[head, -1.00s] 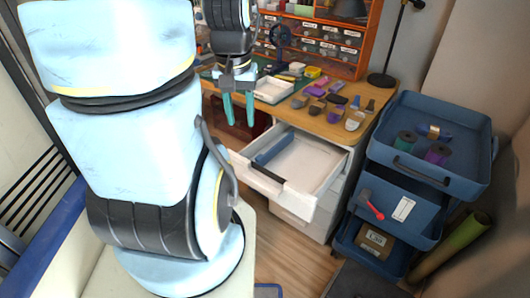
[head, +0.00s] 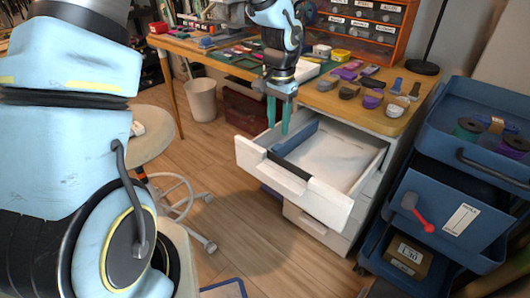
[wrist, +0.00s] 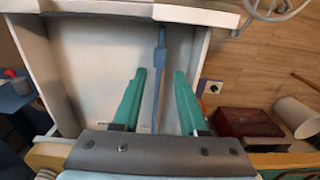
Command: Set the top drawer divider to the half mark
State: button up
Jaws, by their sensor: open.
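The top drawer (head: 328,202) is white and pulled open below the desk top. The blue divider (head: 298,137) stands in its left part, parallel to the side walls. A dark strip (head: 290,167) lies along the inside of the drawer front. My gripper (head: 278,120) points down at the drawer's left side, its two teal fingers apart. In the wrist view, the fingers of my gripper (wrist: 160,74) lie on either side of the thin blue divider (wrist: 161,55), with gaps to both. Whether the fingertips are down at the divider's height I cannot tell. No half mark is legible.
The desk top (head: 325,100) above carries several small colored items. A stool (head: 150,145) and a white bin (head: 201,100) are to the left. The drawer's right part is empty.

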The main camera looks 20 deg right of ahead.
aim_at(277, 146)
notch_tip(277, 146, down, 10)
jog(key=shift+r+b, duration=0.15)
jog(key=shift+b, duration=0.3)
grip_shut()
dwell(1.3)
